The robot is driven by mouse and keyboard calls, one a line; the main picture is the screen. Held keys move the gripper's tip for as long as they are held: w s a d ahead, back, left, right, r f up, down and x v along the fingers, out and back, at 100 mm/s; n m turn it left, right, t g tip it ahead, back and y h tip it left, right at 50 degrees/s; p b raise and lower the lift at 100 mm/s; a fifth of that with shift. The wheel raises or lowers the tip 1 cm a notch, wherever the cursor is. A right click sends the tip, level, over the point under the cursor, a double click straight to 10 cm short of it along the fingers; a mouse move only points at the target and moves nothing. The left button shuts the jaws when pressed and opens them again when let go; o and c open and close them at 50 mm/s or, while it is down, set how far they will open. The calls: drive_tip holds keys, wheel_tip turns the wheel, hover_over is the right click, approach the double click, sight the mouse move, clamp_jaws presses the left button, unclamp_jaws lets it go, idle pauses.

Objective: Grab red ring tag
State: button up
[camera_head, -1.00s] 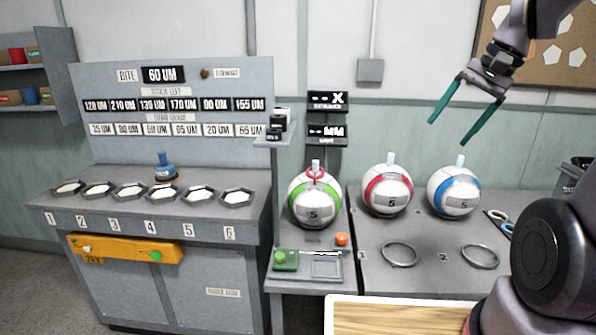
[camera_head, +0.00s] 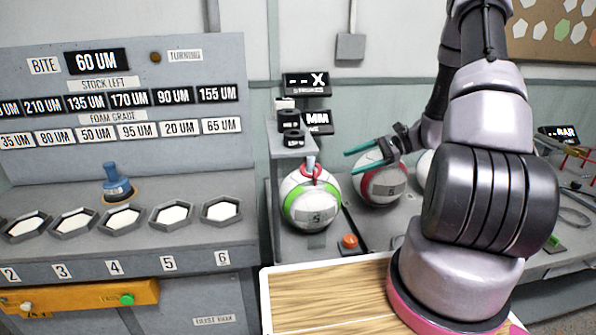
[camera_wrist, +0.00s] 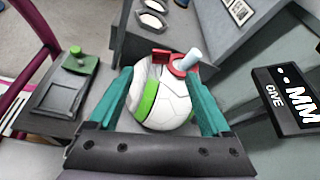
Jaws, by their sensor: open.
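The red ring tag (camera_head: 311,174) sits around the pale peg on top of the white and green ball (camera_head: 310,204). In the wrist view the red ring tag (camera_wrist: 178,64) loops around the base of the white peg (camera_wrist: 187,59), with a small red tab on its left. My gripper (camera_head: 348,162) is open and empty, to the right of the tag in the head view. In the wrist view its two teal fingers (camera_wrist: 163,92) spread on either side of the green-striped ball (camera_wrist: 162,98), with the tag beyond and between the tips. The tag is not between the jaws.
A small shelf (camera_head: 291,142) with black blocks stands just behind the tagged ball. An orange button (camera_head: 349,241) is in front. The bite panel (camera_head: 125,100) stands at left.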

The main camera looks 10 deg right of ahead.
drive_tip(key=x, duration=1.1)
drive_tip(key=shift+w, duration=0.3)
clamp_jaws()
